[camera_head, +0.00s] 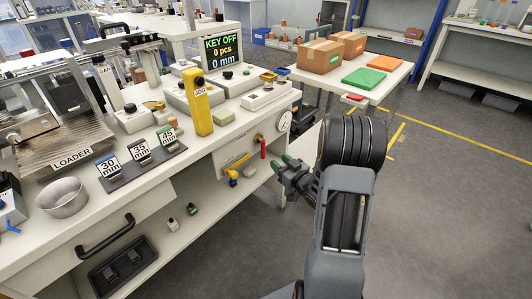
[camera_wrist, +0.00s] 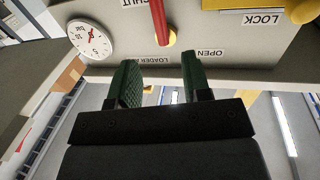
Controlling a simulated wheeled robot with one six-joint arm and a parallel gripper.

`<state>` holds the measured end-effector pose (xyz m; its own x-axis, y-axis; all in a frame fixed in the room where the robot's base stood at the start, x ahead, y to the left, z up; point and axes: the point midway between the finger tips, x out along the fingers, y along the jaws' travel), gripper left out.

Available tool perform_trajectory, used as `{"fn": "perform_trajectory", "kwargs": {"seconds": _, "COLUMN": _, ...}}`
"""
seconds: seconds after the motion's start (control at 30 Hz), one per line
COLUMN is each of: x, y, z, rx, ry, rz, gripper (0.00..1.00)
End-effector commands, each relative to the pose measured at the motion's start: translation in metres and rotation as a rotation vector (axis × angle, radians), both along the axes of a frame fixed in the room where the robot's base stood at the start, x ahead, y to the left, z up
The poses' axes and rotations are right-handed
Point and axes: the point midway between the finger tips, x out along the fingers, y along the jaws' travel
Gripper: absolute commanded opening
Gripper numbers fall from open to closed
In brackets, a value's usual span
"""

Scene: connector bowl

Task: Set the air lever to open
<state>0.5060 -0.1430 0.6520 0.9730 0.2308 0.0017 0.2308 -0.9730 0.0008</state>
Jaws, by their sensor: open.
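The air lever (camera_head: 263,149) is a red handle on the bench's front panel, and it hangs down from its pivot in the head view. The upside-down wrist view shows the red lever (camera_wrist: 159,22) near the top, its handle running beside the SHUT label (camera_wrist: 140,3). The OPEN label (camera_wrist: 209,53) sits off to the side of the pivot. My gripper (camera_head: 286,164) is in front of the panel, to the lower right of the lever. In the wrist view its green fingers (camera_wrist: 158,65) are apart and empty, with the lever's pivot just beyond the gap between them.
A round pressure gauge (camera_wrist: 90,39) is on the panel beside the lever. A yellow handle (camera_head: 235,173) with a LOCK label (camera_wrist: 262,19) is on its other side. A lower shelf (camera_head: 160,243) juts out below the panel. The floor to the right is clear.

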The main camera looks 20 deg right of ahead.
Motion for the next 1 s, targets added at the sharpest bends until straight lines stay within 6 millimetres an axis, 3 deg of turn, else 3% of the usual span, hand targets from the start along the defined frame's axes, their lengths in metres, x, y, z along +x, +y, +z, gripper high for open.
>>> {"fn": "perform_trajectory", "kwargs": {"seconds": 0.2, "x": 0.041, "y": 0.011, "z": -0.002, "rx": -0.001, "ry": 0.000, "rz": 0.003, "gripper": 0.44}}
{"fn": "perform_trajectory", "kwargs": {"seconds": 0.43, "x": 0.072, "y": 0.018, "z": -0.001, "rx": 0.000, "ry": 0.001, "rz": 0.001, "gripper": 0.44}}
{"fn": "perform_trajectory", "kwargs": {"seconds": 0.7, "x": 0.086, "y": 0.021, "z": -0.001, "rx": 0.001, "ry": 0.002, "rz": 0.000, "gripper": 0.44}}
{"fn": "perform_trajectory", "kwargs": {"seconds": 1.0, "x": 0.087, "y": 0.021, "z": 0.000, "rx": 0.001, "ry": 0.002, "rz": -0.001, "gripper": 0.43}}
